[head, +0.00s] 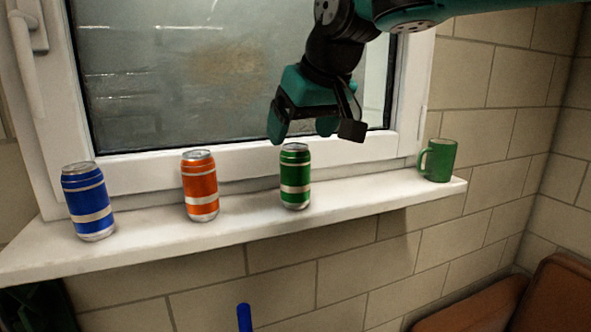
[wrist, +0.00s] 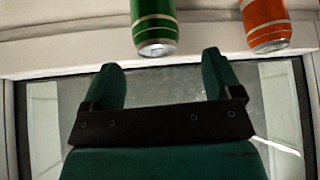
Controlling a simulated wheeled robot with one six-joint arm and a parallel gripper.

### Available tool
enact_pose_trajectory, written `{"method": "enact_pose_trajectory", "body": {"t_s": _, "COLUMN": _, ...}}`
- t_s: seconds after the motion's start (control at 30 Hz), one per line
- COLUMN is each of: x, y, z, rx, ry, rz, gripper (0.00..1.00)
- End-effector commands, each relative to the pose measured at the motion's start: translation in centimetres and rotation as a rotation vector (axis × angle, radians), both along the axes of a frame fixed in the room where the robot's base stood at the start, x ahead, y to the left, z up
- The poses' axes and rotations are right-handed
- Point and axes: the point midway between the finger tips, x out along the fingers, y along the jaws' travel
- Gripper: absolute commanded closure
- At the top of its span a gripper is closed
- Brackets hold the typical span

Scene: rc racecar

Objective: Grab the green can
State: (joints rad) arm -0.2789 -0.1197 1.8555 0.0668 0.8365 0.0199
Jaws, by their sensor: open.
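The green can (head: 295,177) stands upright on the white windowsill, with a pale band around its lower half. My gripper (head: 303,135) is open and empty, just above the can's top in the head view. In the wrist view the green can (wrist: 155,28) is at the top centre, ahead of and between the two spread fingertips of my gripper (wrist: 163,60). The can is apart from the fingers there, and its far end is cut off by the frame edge.
On the sill (head: 250,218), an orange can (head: 200,186) stands left of the green can, and a blue can (head: 88,202) farther left. A green mug (head: 438,160) stands at the right end. The window (head: 200,75) is close behind. Brown seats (head: 560,300) are at lower right.

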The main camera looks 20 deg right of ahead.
Motion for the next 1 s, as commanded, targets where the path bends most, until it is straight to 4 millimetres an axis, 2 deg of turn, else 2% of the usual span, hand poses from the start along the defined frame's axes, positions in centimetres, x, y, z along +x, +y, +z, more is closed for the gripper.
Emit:
{"method": "enact_pose_trajectory", "body": {"t_s": 0.27, "x": 1.2, "y": 0.1, "z": -1.7, "rx": -0.001, "ry": 0.003, "rz": -0.001, "gripper": 0.16}}
{"method": "enact_pose_trajectory", "body": {"t_s": 0.53, "x": 3.3, "y": 0.3, "z": -5.0, "rx": -0.001, "ry": 0.003, "rz": 0.0, "gripper": 0.16}}
{"method": "enact_pose_trajectory", "body": {"t_s": 0.8, "x": 3.5, "y": 0.3, "z": -5.6, "rx": 0.0, "ry": -0.001, "rz": 0.0, "gripper": 0.16}}
{"method": "enact_pose_trajectory", "body": {"t_s": 0.83, "x": 3.5, "y": 0.3, "z": -5.5, "rx": 0.0, "ry": -0.001, "rz": 0.0, "gripper": 0.18}}
{"method": "enact_pose_trajectory", "body": {"t_s": 0.87, "x": 3.5, "y": 0.3, "z": -5.5, "rx": 0.0, "ry": -0.001, "rz": 0.0, "gripper": 0.25}}
{"method": "enact_pose_trajectory", "body": {"t_s": 1.0, "x": 3.5, "y": 0.3, "z": -5.5, "rx": 0.0, "ry": -0.001, "rz": 0.0, "gripper": 0.57}}
